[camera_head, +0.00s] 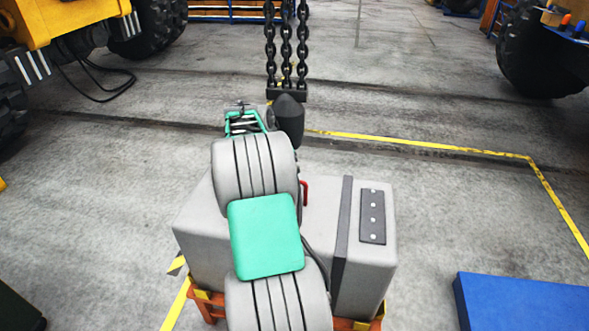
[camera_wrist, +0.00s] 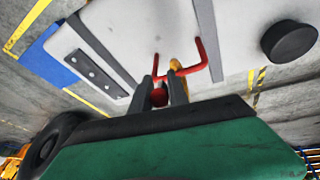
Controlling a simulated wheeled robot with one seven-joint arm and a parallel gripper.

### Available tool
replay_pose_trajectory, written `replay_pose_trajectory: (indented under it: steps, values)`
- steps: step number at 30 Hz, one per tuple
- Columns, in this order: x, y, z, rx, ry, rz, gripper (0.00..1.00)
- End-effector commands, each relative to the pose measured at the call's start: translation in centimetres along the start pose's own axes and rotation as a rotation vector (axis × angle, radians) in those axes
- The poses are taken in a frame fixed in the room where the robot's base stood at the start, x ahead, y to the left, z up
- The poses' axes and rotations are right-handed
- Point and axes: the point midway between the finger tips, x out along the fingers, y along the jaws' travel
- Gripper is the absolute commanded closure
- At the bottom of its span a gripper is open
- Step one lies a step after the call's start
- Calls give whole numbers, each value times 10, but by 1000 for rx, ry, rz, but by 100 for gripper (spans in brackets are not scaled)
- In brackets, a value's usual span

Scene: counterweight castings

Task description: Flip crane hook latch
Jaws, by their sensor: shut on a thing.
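In the wrist view my gripper (camera_wrist: 161,96) has its two dark fingers closed around a red rounded piece (camera_wrist: 158,98). A bent red bar (camera_wrist: 190,70) rises just beyond the fingertips, with a small yellow part (camera_wrist: 176,65) beside it. I cannot tell exactly how these parts join or which is the latch. In the head view my arm hides my fingertips. A red bar (camera_head: 304,193) shows beside the arm above the grey casting (camera_head: 320,230). A dark pear-shaped block (camera_head: 288,122) hangs below the chains (camera_head: 286,45); the hook itself is not clear.
The casting carries a dark bolted plate (camera_head: 373,216) and a dark band, and rests on an orange stand (camera_head: 206,306). A blue box (camera_head: 520,302) stands at lower right. Large-wheeled machines stand at upper left and upper right. Open concrete floor with yellow lines lies around.

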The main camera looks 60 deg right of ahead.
Motion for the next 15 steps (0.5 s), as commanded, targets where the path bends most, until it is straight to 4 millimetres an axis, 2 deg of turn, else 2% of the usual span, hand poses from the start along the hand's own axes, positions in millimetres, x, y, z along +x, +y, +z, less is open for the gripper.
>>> replay_pose_trajectory:
  steps: [13,14,15]
  values:
    - [0,-1,1,-2,-9,3,100]
    - [0,-1,1,-2,-9,3,78]
    - [0,-1,1,-2,-9,3,74]
